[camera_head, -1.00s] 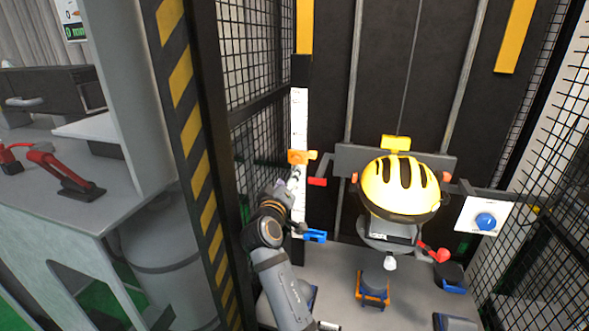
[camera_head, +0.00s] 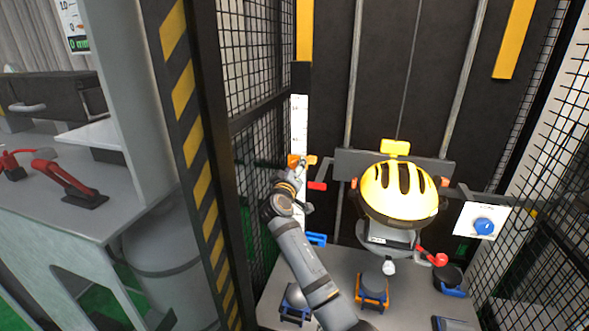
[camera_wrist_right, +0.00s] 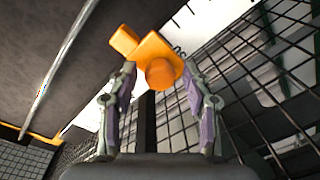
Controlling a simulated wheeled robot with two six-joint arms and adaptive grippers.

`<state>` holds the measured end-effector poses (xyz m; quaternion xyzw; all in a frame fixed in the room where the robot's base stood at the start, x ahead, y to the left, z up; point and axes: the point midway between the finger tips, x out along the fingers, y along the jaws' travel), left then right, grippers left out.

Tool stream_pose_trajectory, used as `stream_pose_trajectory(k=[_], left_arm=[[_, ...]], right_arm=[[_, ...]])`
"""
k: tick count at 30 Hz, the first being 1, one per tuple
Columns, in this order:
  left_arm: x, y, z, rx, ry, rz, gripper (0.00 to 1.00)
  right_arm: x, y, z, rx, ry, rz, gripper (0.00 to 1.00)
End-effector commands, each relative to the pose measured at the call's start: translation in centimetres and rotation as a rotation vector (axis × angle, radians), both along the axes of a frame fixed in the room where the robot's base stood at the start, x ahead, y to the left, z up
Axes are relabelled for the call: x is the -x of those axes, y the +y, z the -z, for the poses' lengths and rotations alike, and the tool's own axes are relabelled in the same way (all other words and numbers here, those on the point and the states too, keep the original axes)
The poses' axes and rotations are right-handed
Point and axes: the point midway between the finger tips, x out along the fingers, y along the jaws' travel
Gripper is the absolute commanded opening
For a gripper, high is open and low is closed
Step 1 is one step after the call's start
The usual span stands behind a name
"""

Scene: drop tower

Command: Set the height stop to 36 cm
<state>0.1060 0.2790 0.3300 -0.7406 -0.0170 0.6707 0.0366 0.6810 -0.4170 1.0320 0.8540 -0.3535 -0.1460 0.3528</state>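The orange height stop (camera_head: 293,160) sits on the white upright scale (camera_head: 300,120) at the left of the tower. In the right wrist view the stop (camera_wrist_right: 145,50), with its round orange knob (camera_wrist_right: 161,73), lies ahead between my fingertips. My right gripper (camera_head: 301,168) is just in front of the stop and partly hides it in the head view. In the wrist view its two fingers (camera_wrist_right: 159,74) are spread on either side of the knob, with gaps visible. Whether they touch it I cannot tell. The scale's numbers are too small to read. My left gripper is out of view.
A yellow helmet (camera_head: 398,190) sits on the carriage at centre right. A red piece (camera_head: 317,186) and a blue clamp (camera_head: 316,239) are near the scale. A blue knob (camera_head: 484,226) is on a white panel at right. Mesh (camera_head: 255,140) and a striped post (camera_head: 188,130) bound the left.

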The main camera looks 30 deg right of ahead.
Motion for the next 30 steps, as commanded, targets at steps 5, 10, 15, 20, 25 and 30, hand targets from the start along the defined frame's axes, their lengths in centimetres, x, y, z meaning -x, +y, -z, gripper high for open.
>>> stream_pose_trajectory(k=[5, 10, 15, 20, 25, 30], left_arm=[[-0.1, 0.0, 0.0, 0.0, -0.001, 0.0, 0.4], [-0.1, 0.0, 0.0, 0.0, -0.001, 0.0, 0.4], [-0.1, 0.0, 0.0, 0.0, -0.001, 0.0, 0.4], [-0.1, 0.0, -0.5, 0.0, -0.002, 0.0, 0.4], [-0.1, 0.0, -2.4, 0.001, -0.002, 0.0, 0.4], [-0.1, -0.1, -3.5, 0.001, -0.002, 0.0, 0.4]], right_arm=[[0.0, 0.0, 0.0, 0.0, 0.0, 0.0, 0.21], [0.0, 0.0, 0.0, 0.0, 0.0, -0.001, 0.0], [0.0, 0.0, 0.0, 0.0, 0.0, -0.001, 0.0], [0.0, 0.0, -0.8, 0.0, 0.0, 0.0, 0.0], [0.0, 0.0, -4.0, 0.0, -0.003, 0.001, 0.0], [0.0, 0.0, -6.3, 0.0, -0.002, 0.0, 0.0]])
